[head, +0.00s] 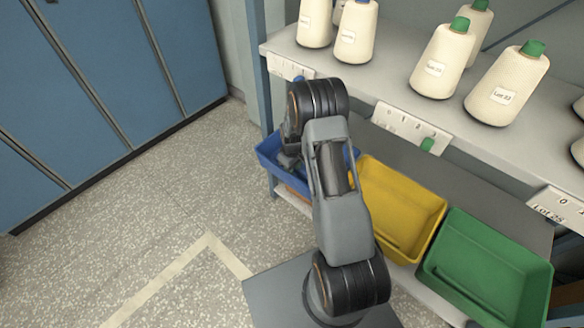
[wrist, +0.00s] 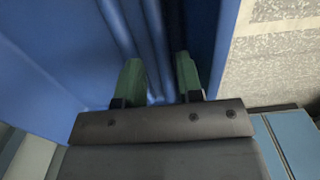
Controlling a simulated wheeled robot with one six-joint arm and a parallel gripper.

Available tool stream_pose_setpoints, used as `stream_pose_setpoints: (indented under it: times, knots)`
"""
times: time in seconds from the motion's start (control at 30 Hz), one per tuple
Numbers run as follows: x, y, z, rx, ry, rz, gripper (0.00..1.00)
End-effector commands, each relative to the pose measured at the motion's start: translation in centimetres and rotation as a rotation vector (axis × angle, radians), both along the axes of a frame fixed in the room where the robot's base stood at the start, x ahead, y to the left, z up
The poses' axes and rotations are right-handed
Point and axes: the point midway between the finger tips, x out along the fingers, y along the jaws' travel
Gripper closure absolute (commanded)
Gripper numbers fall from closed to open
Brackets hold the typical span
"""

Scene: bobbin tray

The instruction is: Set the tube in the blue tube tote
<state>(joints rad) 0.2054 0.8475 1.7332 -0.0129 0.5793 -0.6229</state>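The blue tote (head: 268,153) stands on the lower shelf at the left end of the row of bins, partly hidden by my arm. My gripper (head: 288,160) is down at this tote, and its fingertips are hard to make out in the head view. In the wrist view, my gripper (wrist: 159,75) shows two green fingers standing apart, with nothing clearly held between them. The blue tote wall (wrist: 40,75) fills the left of that view. Long dark blue rounded shapes (wrist: 157,35) lie beyond the fingers; I cannot tell whether they are tubes.
A yellow bin (head: 435,215) and a green bin (head: 535,275) stand right of the blue tote. Cream yarn cones (head: 440,65) with green or blue tops stand on the shelf above. Blue cabinets (head: 90,80) line the left, with open speckled floor (head: 170,190) between.

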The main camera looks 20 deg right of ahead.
Motion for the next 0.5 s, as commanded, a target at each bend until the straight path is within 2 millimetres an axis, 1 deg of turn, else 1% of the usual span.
stream_pose_setpoints:
  times: [0.17,0.4,0.5]
  knots:
    - [0.1,0.0,2.0,0.0,-0.002,0.0,0.66]
    - [0.1,0.0,5.8,-0.001,-0.003,0.0,0.66]
    - [0.2,0.0,7.1,0.0,-0.002,0.0,0.66]
